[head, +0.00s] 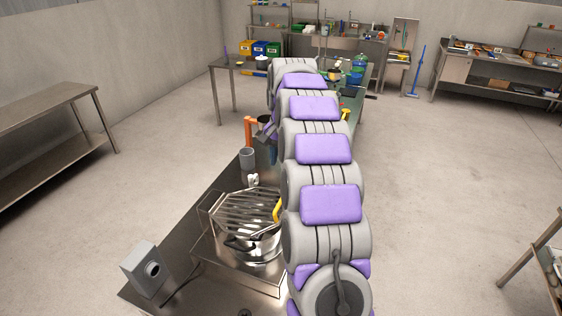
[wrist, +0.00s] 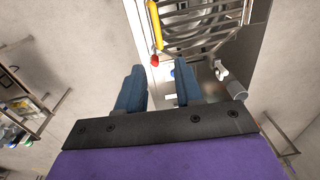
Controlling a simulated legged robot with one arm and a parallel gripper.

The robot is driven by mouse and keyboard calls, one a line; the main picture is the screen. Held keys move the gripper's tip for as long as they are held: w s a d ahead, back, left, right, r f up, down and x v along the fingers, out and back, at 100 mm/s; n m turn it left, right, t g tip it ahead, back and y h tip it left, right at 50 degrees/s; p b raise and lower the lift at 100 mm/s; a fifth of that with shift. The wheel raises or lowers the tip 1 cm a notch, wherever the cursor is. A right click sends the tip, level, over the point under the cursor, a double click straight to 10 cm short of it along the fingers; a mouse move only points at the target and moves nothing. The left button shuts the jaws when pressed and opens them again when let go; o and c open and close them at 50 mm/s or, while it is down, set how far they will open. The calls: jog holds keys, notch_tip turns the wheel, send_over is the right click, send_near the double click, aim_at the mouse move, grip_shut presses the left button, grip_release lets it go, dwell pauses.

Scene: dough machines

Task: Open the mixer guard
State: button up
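The mixer guard (head: 245,211) is a slatted metal grille lying over the mixer bowl (head: 258,254) in the head view. Its bars (wrist: 203,22) also show at the top of the wrist view. A yellow handle (head: 277,210) is on the guard's right side, partly beside my arm. My gripper (wrist: 160,67) has two blue fingers spread apart with nothing held. The red tip appears in line with the gap between the fingertips; I cannot tell the depth. My arm mostly hides the gripper in the head view.
A grey box with a round knob (head: 148,270) stands at the front left of the mixer bench. A grey cylinder (head: 247,158) and an orange part (head: 249,131) are behind the guard. A long steel table (head: 45,120) is at left. Open floor lies at right.

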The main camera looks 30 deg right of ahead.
jog(key=shift+r+p, duration=0.4)
jog(key=shift+r, duration=0.65)
